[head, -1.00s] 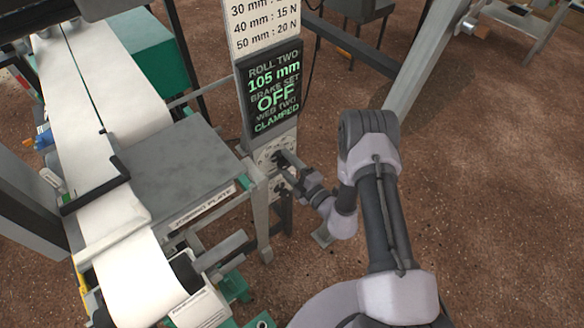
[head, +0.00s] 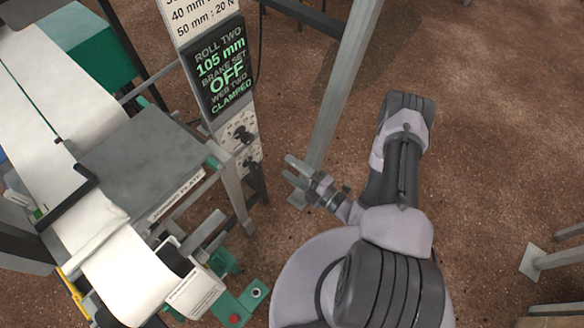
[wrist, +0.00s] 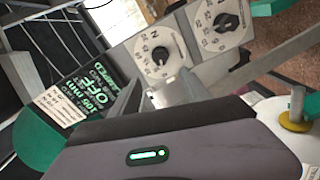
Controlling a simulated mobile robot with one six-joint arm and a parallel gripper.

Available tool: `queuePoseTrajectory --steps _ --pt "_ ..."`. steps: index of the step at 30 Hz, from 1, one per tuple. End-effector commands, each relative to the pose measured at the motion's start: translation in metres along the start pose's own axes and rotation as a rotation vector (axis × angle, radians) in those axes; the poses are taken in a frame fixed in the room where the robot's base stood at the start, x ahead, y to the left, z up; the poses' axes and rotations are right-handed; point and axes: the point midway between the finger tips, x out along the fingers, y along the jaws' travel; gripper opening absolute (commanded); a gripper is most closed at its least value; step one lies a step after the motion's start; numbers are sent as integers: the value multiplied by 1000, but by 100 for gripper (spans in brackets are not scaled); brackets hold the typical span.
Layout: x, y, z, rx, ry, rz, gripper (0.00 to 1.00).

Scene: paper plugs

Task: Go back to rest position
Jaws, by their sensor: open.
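My gripper (head: 287,167) is open and empty in the head view. It is to the right of the control post's two black knobs, the upper knob (head: 242,134) and the lower knob (head: 250,161), with a gap between. My arm (head: 403,150) is bent above my round base. In the wrist view, two white dials with black knobs show, one dial (wrist: 158,56) at the centre and another dial (wrist: 222,25) to its right. The dark display (head: 220,70) reads 105 mm, brake set OFF and web two CLAMPED.
The machine with white paper webs (head: 35,95) and a grey plate (head: 140,150) stands at the left. A slanted grey beam (head: 340,90) rises behind my gripper. The brown floor (head: 500,120) at the right is mostly clear.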

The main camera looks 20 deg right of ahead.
Motion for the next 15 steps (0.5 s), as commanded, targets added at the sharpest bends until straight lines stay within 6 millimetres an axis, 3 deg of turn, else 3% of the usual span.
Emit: queuePoseTrajectory --steps 6,8,11,15 --pt "1 1 0 -2 2 0 55" --pt "5 10 -2 -32 30 4 55" --pt "24 56 -21 -204 195 22 55" --pt "40 148 -95 -673 619 68 55"
